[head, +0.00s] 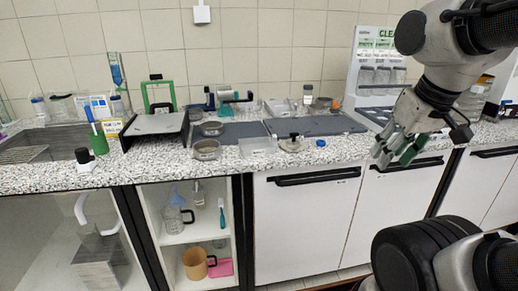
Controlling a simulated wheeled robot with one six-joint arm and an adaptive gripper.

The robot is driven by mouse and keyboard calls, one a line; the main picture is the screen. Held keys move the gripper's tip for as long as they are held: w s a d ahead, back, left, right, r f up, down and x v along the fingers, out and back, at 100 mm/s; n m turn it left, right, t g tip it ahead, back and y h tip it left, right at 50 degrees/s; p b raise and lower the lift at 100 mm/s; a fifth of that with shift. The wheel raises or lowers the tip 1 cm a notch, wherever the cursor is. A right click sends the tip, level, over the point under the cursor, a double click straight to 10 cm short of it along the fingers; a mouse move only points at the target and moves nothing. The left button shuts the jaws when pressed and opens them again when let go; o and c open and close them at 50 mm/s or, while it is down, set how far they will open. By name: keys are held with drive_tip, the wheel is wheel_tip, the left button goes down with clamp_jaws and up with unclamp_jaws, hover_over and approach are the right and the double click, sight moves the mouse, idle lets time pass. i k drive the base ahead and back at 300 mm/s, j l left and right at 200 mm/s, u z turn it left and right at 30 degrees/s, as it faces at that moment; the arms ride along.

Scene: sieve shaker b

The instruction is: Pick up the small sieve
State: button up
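Two round, shallow metal pans that look like sieves are on the speckled counter, left of centre. The nearer one (207,150) is close to the counter's front edge. The other one (212,129) is just behind it and looks slightly smaller. I cannot tell for sure which is the small sieve. My gripper (398,152) hangs at the right, in front of the counter's edge, far to the right of both pans. Its fingers look spread, with green pads showing and nothing between them.
A clear plastic tray (257,147) and a small round dish (291,144) stand right of the pans. A grey platform (155,124) is to the left, near the sink. Bottles and a white rack (372,60) line the back. Open shelves (180,238) hold jugs below.

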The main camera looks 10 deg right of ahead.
sight(206, 150)
drive_tip(key=i+j, duration=0.45)
drive_tip(key=j, duration=0.15)
drive_tip(key=i+j, duration=0.45)
drive_tip(key=j, duration=0.15)
